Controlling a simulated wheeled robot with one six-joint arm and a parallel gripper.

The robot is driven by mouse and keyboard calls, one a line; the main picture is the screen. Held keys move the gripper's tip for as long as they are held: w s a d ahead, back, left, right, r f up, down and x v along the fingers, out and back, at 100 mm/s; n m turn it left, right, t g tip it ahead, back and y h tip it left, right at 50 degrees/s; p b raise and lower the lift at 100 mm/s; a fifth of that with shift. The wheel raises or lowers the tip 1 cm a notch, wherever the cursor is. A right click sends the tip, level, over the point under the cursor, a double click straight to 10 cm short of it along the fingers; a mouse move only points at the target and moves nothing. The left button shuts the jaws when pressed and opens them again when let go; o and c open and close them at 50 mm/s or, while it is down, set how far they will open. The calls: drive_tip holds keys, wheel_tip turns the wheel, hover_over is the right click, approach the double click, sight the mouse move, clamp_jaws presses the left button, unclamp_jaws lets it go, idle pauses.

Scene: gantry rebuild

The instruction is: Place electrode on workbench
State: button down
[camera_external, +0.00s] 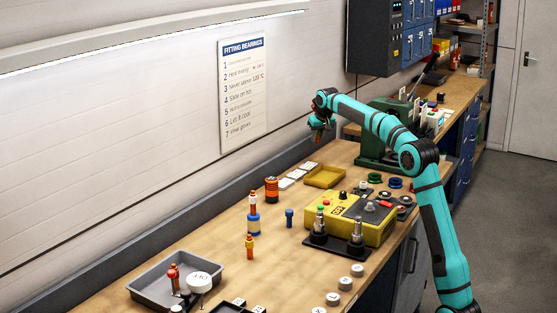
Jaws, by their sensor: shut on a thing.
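My gripper (319,124) is at the end of my teal arm, raised above the back edge of the workbench (210,243), near the wall. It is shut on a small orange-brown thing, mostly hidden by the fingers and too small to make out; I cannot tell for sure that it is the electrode. The thing is held clear of the bench top. The workbench is a long wooden top running from front left to back right.
A yellow box (375,226) with a black stand stands mid-bench, near a yellow tray (325,176). A green machine (375,147) stands behind. Small coloured posts (254,224) and a grey tray (150,289) are at the left. Bare wood lies between them.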

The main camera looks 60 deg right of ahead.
sight(340, 156)
drive_tip(key=s+d+f+m+g+h, duration=0.15)
drive_tip(key=s+d+m, duration=0.3)
drive_tip(key=d, duration=0.95)
drive_tip(key=shift+n+t+y, duration=0.25)
drive_tip(key=shift+n, duration=0.2)
drive_tip(key=shift+s+f, duration=0.25)
drive_tip(key=shift+f, duration=1.85)
drive_tip(key=shift+s+f, duration=0.2)
drive_tip(key=shift+f, duration=1.9)
drive_tip(key=c, duration=1.2)
unclamp_jaws()
drive_tip(key=shift+f, duration=0.1)
drive_tip(key=v, duration=1.2)
drive_tip(key=shift+d, duration=0.1)
